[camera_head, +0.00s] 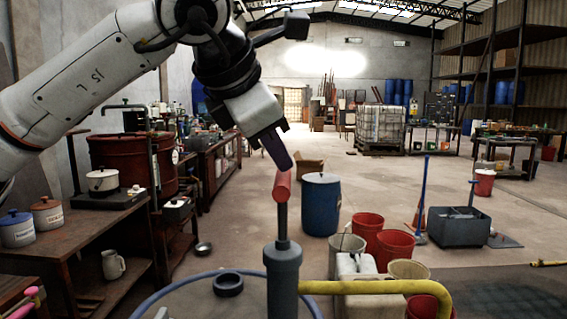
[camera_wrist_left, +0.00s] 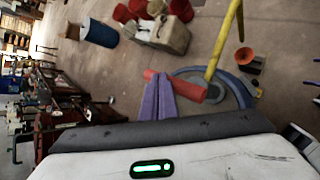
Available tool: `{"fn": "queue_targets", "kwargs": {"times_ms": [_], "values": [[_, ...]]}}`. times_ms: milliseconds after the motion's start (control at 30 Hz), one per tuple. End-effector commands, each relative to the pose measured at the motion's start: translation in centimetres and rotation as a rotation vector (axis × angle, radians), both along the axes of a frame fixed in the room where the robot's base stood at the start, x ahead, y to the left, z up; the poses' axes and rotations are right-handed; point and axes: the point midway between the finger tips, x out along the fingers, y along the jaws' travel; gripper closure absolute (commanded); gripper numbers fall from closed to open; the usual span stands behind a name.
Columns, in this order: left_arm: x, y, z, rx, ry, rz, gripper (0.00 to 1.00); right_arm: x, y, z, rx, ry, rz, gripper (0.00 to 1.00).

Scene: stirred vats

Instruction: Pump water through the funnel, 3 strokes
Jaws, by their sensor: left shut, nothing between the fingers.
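The hand pump (camera_head: 283,270) stands upright at the bottom centre of the head view. It has a grey body, a thin rod, a red handle (camera_head: 282,187) and a yellow spout pipe (camera_head: 385,287) running right. My left gripper (camera_head: 280,158) is shut and empty, its purple fingers pointing down at the top of the handle. In the left wrist view the shut fingers (camera_wrist_left: 159,98) lie beside the red handle (camera_wrist_left: 188,88); I cannot tell whether they touch it. An orange, funnel-like piece (camera_wrist_left: 244,55) shows near the yellow pipe (camera_wrist_left: 226,42). My right gripper is out of view.
The pump stands by a blue-rimmed drum (camera_head: 172,287) with a dark ring (camera_head: 228,284) on top. Red buckets (camera_head: 395,250) and a blue barrel (camera_head: 321,205) stand beyond it. A workbench (camera_head: 65,238) with pots is at the left. Open floor lies farther back.

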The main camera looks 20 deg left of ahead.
Motion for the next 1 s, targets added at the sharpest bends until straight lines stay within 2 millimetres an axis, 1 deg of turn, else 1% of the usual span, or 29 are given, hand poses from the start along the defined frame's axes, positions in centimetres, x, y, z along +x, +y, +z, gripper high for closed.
{"fn": "queue_targets", "kwargs": {"times_ms": [167, 267, 800, 900, 1000], "values": [[0.0, 0.0, 0.0, 0.000, 0.000, 0.000, 1.00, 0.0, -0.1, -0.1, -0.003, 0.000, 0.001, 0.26], [0.0, 0.0, 0.5, 0.000, -0.001, 0.000, 1.00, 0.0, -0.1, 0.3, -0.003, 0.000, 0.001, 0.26], [0.0, 0.0, 5.8, -0.001, -0.001, 0.001, 1.00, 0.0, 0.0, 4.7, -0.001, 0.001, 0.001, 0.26], [0.0, 0.0, 6.2, -0.001, -0.001, 0.001, 1.00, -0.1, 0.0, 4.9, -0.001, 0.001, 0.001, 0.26], [0.0, 0.0, 6.1, -0.001, -0.001, 0.001, 1.00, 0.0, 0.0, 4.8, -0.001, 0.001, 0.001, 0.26]]}}
